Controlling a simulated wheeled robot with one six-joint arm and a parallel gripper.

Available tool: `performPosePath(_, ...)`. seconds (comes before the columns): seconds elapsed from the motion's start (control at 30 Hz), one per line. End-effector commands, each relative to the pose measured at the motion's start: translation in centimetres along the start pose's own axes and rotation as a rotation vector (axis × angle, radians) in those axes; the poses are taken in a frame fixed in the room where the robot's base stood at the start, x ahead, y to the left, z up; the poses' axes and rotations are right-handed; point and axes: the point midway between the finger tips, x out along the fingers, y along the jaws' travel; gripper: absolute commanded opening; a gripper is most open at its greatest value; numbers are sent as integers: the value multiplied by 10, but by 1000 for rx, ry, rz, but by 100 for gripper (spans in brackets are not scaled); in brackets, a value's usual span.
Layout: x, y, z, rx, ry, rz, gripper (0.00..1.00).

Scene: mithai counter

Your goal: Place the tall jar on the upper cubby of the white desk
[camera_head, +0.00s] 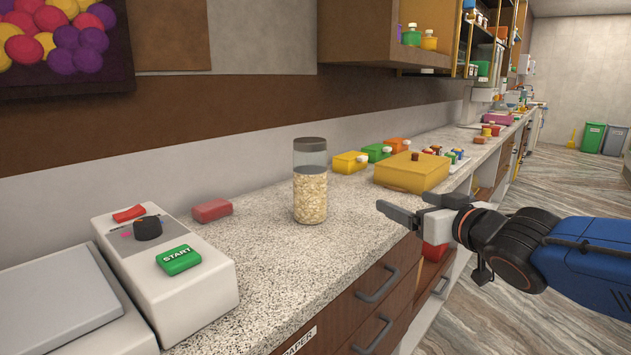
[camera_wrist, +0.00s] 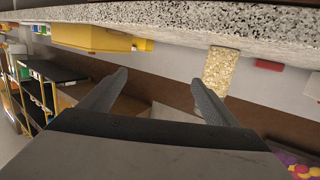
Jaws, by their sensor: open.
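The tall jar (camera_head: 310,185) stands upright on the speckled counter in the head view. It is clear, has a grey lid and is mostly filled with pale, grainy contents. In the wrist view the jar (camera_wrist: 221,72) appears upside down beyond the right-hand finger. My gripper (camera_head: 397,213) is open and empty, to the right of the jar and apart from it, near the counter's front edge. Both fingers also show in the wrist view (camera_wrist: 158,92). I cannot make out a white desk with an upper cubby in either view.
A white machine with a green START button (camera_head: 180,260) stands at the left, with a red block (camera_head: 212,210) behind it. A yellow box (camera_head: 411,172) and small coloured containers stand beyond the jar. A wooden wall cabinet (camera_head: 420,35) hangs above. Drawer handles (camera_head: 378,284) protrude from the counter front.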

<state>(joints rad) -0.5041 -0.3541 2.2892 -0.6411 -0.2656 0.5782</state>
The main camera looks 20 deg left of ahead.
Motion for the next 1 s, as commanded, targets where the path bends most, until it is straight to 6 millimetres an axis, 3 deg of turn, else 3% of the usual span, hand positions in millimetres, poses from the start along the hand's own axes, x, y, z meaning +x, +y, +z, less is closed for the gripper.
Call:
performPosePath(0.03,13,-26,-9,-5,34,-73,83)
performPosePath(0.1,24,-57,-21,-5,81,-161,83)
performPosePath(0.2,32,-89,-32,-4,122,-254,83)
performPosePath(0.3,35,-106,-38,-2,144,-304,83)
performPosePath(0.47,49,-116,-41,-1,150,-322,83)
performPosePath(1.0,129,-142,-53,-1,149,-318,83)
